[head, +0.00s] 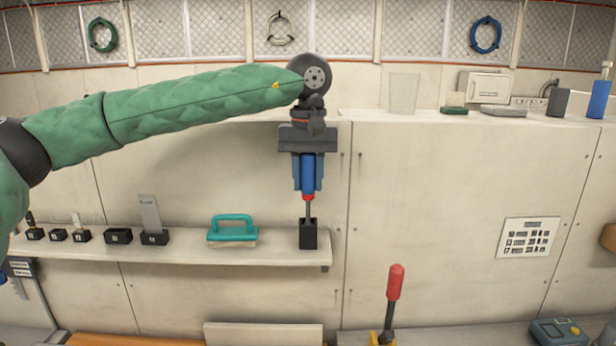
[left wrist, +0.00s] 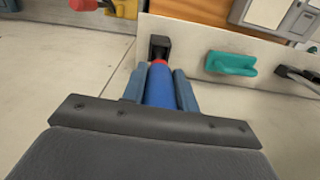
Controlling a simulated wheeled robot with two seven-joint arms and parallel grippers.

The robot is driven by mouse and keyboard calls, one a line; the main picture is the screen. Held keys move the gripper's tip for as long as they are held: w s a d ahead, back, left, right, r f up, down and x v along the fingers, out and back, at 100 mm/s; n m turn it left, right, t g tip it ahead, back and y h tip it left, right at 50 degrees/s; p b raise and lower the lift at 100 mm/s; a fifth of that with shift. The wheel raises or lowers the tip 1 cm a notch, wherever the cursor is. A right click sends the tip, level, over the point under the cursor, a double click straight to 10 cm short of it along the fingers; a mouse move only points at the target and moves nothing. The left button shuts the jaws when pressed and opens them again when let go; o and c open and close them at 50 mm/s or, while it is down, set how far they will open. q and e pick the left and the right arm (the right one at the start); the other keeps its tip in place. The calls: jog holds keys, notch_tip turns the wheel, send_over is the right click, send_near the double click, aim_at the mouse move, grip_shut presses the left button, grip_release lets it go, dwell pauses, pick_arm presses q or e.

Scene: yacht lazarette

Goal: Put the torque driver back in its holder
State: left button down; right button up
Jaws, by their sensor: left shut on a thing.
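The torque driver (head: 308,176) has a blue handle, a red collar and a dark shaft. My left gripper (head: 308,185) is shut on its blue handle and holds it upright, shaft down. The driver (left wrist: 159,88) also shows between the two fingers (left wrist: 160,92) in the left wrist view. The black holder block (head: 308,236) stands at the right end of the shelf, directly under the driver. The shaft's lower end meets the top of the holder (left wrist: 160,46); how deep it sits inside is hidden. My right gripper is not in view.
The shelf (head: 190,248) also bears a teal-handled float (head: 232,230) left of the holder and several small black holders with tools further left. A red-handled lever (head: 396,283) rises at the lower right.

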pick_arm(q)
jog(key=shift+f+b, duration=0.6)
jog(key=shift+f, duration=0.25)
jog(key=c, duration=1)
grip_release()
jog(key=shift+r, duration=0.15)
jog(key=shift+w+r+p, duration=0.1)
jog(key=shift+r+p, duration=1.1)
jog(key=shift+r, duration=2.6)
